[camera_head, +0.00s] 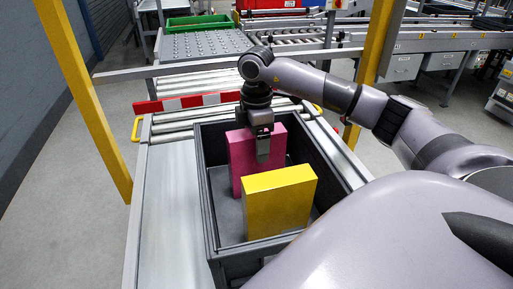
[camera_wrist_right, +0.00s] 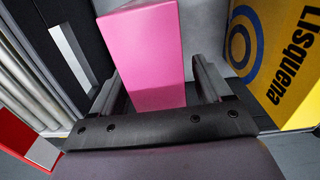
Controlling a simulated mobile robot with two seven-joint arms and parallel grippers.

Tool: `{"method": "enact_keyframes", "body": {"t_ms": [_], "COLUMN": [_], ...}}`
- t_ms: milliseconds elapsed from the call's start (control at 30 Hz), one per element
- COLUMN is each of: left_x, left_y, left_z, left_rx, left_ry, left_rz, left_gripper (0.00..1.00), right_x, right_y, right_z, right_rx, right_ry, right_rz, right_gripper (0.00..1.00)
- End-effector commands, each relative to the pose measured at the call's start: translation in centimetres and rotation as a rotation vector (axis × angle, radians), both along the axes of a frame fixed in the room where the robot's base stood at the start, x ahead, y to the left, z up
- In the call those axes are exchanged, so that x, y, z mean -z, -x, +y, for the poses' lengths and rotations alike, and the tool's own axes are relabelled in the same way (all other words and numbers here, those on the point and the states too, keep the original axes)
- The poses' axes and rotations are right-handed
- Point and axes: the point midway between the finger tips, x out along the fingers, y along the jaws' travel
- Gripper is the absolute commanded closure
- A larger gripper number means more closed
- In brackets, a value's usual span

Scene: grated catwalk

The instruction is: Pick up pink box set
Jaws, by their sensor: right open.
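The pink box (camera_head: 243,160) stands upright in the dark grey crate (camera_head: 213,228), toward its far side. My right gripper (camera_head: 263,150) is at the top of the pink box, pointing down. In the right wrist view the open fingers (camera_wrist_right: 162,88) lie on either side of the pink box (camera_wrist_right: 145,45). I cannot tell whether they touch it. A yellow box (camera_head: 280,202) stands upright in the crate, nearer to me. It also shows at the right of the wrist view (camera_wrist_right: 290,60), with dark lettering and a blue ring. My left gripper is not in view.
The crate rests on a conveyor (camera_head: 165,215) with metal side surfaces. A red and white barrier (camera_head: 185,102) and rollers lie beyond it. Yellow posts (camera_head: 88,100) rise on both sides. A green tray (camera_head: 198,22) sits farther back. Crate floor shows around the yellow box.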

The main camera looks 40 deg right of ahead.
Motion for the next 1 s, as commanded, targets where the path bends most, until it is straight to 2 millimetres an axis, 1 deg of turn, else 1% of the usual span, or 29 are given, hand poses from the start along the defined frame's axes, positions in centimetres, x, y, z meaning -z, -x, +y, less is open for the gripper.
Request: {"method": "enact_keyframes", "body": {"t_ms": [233,267,300,367,400,467,500,833,1000], "left_x": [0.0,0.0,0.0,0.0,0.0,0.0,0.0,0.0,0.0], "left_y": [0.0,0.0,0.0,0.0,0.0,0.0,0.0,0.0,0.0], "left_z": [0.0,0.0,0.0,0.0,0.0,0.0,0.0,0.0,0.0], "left_rx": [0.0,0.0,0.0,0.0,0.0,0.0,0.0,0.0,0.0], "left_ry": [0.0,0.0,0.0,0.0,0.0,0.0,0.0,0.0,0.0], "left_rz": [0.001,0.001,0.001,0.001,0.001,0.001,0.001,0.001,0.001], "left_gripper": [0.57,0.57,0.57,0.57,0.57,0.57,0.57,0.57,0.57], "right_x": [0.3,0.3,0.3,0.2,0.2,0.2,0.2,-0.1,-1.3], "right_y": [0.0,0.0,0.0,0.0,0.0,0.0,0.0,-0.1,-0.1], "right_z": [0.0,0.0,0.0,0.0,0.0,0.0,0.0,0.0,0.0], "right_rx": [0.0,0.0,0.0,0.0,0.0,0.0,0.0,0.0,0.0], "right_ry": [0.0,0.0,0.0,0.0,0.0,0.0,0.0,0.0,0.0], "right_rz": [-0.001,-0.001,-0.001,-0.001,-0.001,-0.001,-0.001,-0.004,-0.006], "right_gripper": [0.22,0.29,0.42,0.61,0.74,0.94,1.0,1.0,1.0]}}
